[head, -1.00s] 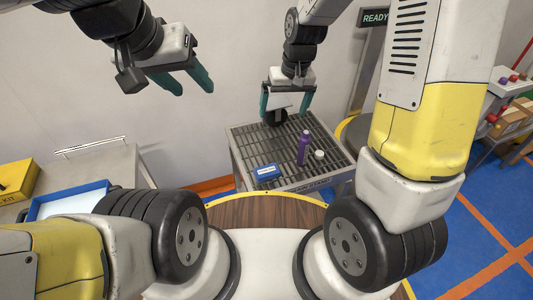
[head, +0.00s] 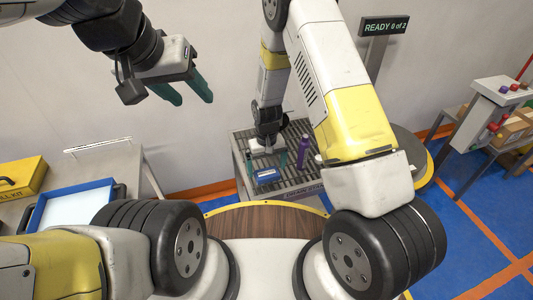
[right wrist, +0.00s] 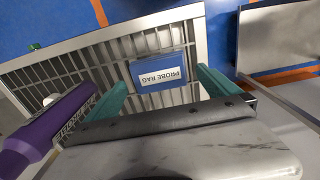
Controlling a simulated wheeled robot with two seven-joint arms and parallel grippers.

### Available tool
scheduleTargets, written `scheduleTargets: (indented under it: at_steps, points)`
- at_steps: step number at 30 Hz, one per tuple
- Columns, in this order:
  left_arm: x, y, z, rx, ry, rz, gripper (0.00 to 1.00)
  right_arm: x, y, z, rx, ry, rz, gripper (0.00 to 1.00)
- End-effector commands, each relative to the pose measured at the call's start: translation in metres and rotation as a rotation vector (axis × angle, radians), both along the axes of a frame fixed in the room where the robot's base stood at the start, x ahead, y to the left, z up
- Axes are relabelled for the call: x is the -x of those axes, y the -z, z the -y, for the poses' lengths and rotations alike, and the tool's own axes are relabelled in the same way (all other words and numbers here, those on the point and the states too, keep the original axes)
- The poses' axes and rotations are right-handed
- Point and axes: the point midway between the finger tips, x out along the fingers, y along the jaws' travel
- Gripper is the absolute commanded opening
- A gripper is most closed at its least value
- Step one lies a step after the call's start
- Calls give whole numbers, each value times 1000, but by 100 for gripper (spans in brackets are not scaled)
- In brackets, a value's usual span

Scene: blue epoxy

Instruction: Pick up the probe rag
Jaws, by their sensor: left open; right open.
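The probe rag (head: 267,175) is a small blue block with a white label, lying on the slatted top of a grey metal stand (head: 240,143). In the right wrist view its label reads PROBE RAG on the blue block (right wrist: 158,82). My right gripper (head: 267,164) is open just above and behind the rag. In the right wrist view the rag shows between the spread teal fingers of that gripper (right wrist: 161,88), with no visible grip on it. My left gripper (head: 195,100) is open and empty, up high at the left, away from the stand.
A purple bottle (head: 303,150) stands on the stand right of the rag; it appears beside a finger in the right wrist view (right wrist: 45,130). A blue tray (head: 75,206) and yellow kit box (head: 20,178) are at left. A sign (head: 386,27) reads READY 0 of 2.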

Motion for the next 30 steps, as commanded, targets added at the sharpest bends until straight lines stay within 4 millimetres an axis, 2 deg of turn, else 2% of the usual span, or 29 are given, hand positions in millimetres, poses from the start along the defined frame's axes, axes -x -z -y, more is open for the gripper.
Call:
scheduleTargets:
  at_steps: [1,4,12,14,21,22,30]
  points:
    - [0,0,0,0,0,0,48,0,9,0,1,0,-2,100]
    - [0,0,0,0,0,0,48,1,18,0,1,0,-2,100]
    - [0,0,0,0,0,0,48,0,22,0,0,0,1,100]
    - [0,0,0,0,0,0,48,0,22,0,0,0,1,92]
    - [0,0,0,0,0,0,48,0,21,0,0,0,1,45]
    - [0,0,0,0,0,0,48,0,21,0,0,0,1,43]
    - [0,0,0,0,0,0,48,0,20,0,0,0,1,43]
